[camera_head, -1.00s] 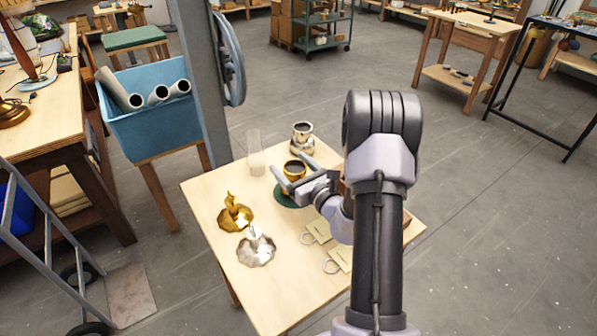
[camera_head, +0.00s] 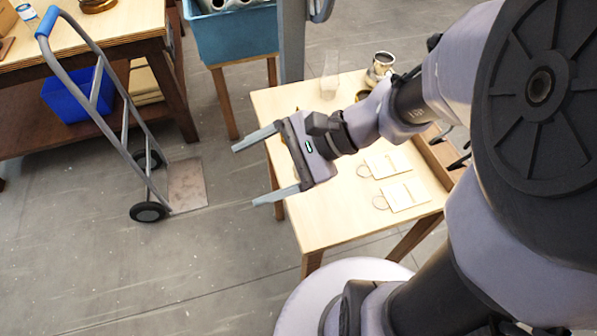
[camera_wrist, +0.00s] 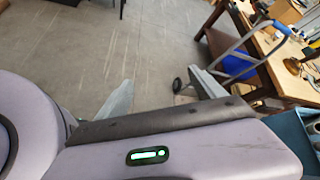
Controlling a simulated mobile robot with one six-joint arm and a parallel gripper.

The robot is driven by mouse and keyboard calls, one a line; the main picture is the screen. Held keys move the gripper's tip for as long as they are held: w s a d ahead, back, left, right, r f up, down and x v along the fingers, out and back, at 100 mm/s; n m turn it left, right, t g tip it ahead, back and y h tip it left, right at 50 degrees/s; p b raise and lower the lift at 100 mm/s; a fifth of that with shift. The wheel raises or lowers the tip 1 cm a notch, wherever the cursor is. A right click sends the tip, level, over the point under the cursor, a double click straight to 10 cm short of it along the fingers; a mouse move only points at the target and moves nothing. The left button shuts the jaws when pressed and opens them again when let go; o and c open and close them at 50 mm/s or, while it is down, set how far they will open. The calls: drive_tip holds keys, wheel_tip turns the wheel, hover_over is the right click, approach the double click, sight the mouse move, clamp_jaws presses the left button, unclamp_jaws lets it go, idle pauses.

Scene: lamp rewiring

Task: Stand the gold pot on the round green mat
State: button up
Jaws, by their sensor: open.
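My gripper (camera_head: 246,176) is open and empty, its two fingers spread past the left edge of the light wood table (camera_head: 322,232). In the wrist view my gripper (camera_wrist: 161,92) has only floor between its fingers. The gold pot is almost wholly hidden behind my arm in the head view; a small gold sliver (camera_head: 361,96) shows above my wrist. The green mat is hidden there too, so I cannot tell now how the pot stands on it. Neither shows in the wrist view.
A silver pot (camera_head: 381,64) and a clear vessel (camera_head: 330,76) stand at the table's back. Two pale tags (camera_head: 388,164) lie on the right. A hand truck (camera_head: 108,130), a workbench (camera_head: 120,35) and a blue tub (camera_head: 237,34) stand left. Floor is free below my gripper.

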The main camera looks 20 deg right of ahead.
drive_tip(key=s+n+g+h, duration=0.1)
drive_tip(key=s+n+h, duration=0.3)
drive_tip(key=s+n, duration=0.15)
drive_tip(key=s+d+r+n+t+h, duration=0.1)
drive_tip(key=d+r+n+t+h, duration=0.2)
drive_tip(key=d+r+n+h, duration=0.1)
drive_tip(key=shift+s+d+h, duration=0.25)
drive_tip(key=shift+d+h, duration=0.05)
drive_tip(key=shift+h, duration=0.1)
idle(0.4)
